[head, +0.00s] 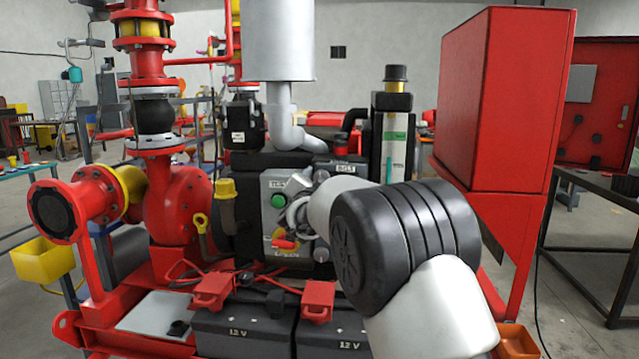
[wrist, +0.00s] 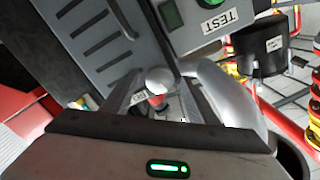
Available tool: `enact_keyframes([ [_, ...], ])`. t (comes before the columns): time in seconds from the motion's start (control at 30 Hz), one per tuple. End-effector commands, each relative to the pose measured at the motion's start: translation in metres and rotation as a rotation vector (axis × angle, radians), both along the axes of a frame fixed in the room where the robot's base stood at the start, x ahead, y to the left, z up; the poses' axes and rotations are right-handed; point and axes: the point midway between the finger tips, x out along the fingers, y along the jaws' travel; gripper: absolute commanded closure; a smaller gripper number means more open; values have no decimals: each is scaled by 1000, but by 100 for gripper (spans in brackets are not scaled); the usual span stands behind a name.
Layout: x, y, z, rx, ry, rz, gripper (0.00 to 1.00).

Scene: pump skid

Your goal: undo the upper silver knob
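The upper silver knob (wrist: 158,80) is a small round ball, seen near the middle of the wrist view. In the head view a silver knob (head: 320,176) shows at the upper right of the grey control panel (head: 272,205), just above my gripper. My gripper (head: 298,212) is in front of the panel. In the wrist view its fingers (wrist: 156,92) reach up from the bottom, one on each side of the knob. They look apart, with a small gap at the knob; contact cannot be made out. A second, lower silver knob (head: 321,252) sits at the panel's lower right.
The panel has a green button (head: 279,200) and a red and yellow switch (head: 286,241). A grey slotted cover (wrist: 92,35) lies to the left. Batteries (head: 250,330) stand below, and a red cabinet (head: 495,100) at right.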

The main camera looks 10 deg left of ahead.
Motion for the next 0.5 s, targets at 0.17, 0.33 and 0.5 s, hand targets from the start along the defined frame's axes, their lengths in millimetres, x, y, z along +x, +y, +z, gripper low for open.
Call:
enact_keyframes([
  [0.17,-3,0,0,0,0,0,47],
  [0.33,-24,1,1,1,0,1,47],
  [0.5,-64,3,1,0,0,3,47],
])
